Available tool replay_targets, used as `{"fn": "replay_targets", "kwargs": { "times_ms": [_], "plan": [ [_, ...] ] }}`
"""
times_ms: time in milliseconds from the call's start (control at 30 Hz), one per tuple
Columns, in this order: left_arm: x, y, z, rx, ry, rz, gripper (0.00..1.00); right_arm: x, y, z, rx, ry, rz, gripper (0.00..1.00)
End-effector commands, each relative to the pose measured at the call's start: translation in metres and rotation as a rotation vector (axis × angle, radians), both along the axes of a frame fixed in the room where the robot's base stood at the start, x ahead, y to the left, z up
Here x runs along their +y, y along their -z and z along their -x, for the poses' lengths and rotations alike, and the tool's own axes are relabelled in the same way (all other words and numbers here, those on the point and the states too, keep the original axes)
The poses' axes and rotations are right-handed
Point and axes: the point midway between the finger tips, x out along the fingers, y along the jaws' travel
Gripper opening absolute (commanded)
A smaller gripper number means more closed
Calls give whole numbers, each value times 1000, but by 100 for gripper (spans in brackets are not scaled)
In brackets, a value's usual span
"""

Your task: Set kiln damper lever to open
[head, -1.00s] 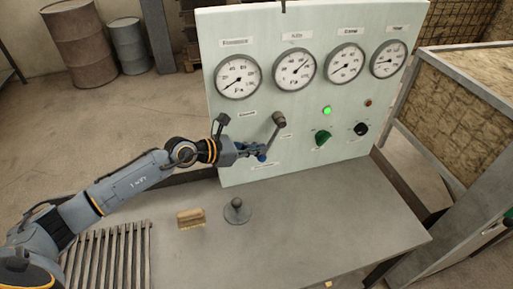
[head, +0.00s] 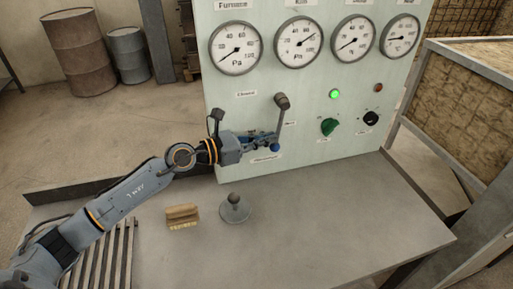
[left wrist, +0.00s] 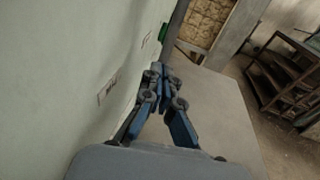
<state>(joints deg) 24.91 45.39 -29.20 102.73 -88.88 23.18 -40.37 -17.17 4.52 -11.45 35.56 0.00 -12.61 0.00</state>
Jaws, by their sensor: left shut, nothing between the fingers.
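The damper lever (head: 281,115) is a grey arm with a dark knob on the pale panel (head: 230,120). It stands nearly upright with its knob up, tilted slightly right. My left gripper (head: 274,146) is shut and empty at the lever's lower end, in front of the panel. I cannot tell if it touches the lever. In the left wrist view its blue fingers (left wrist: 160,72) are together close to the panel face, and the lever cannot be made out. Small labels sit around the lever, too blurred to read surely. My right gripper is not in view.
Several round gauges (head: 297,42) line the panel top. A green lamp (head: 334,94), green knob (head: 329,127) and black knob (head: 370,118) are right of the lever.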

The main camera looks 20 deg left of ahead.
Motion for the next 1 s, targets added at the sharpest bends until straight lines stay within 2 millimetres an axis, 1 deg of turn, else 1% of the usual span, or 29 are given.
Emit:
{"fn": "replay_targets", "kwargs": {
  "times_ms": [33,167,267,667,767,833,1000],
  "plan": [
    [-1,7,-1,-9,0,13,0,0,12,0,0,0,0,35],
    [-6,6,-4,-25,0,37,0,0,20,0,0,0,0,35],
    [-11,4,-8,-26,0,37,0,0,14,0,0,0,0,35],
    [-10,5,-7,-26,-1,37,0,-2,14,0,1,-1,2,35],
    [-4,5,-1,-25,-2,37,0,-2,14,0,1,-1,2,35],
    [3,5,6,-24,-2,34,0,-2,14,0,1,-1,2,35],
    [27,3,32,-21,-1,33,0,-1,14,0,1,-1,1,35]
  ]
}}
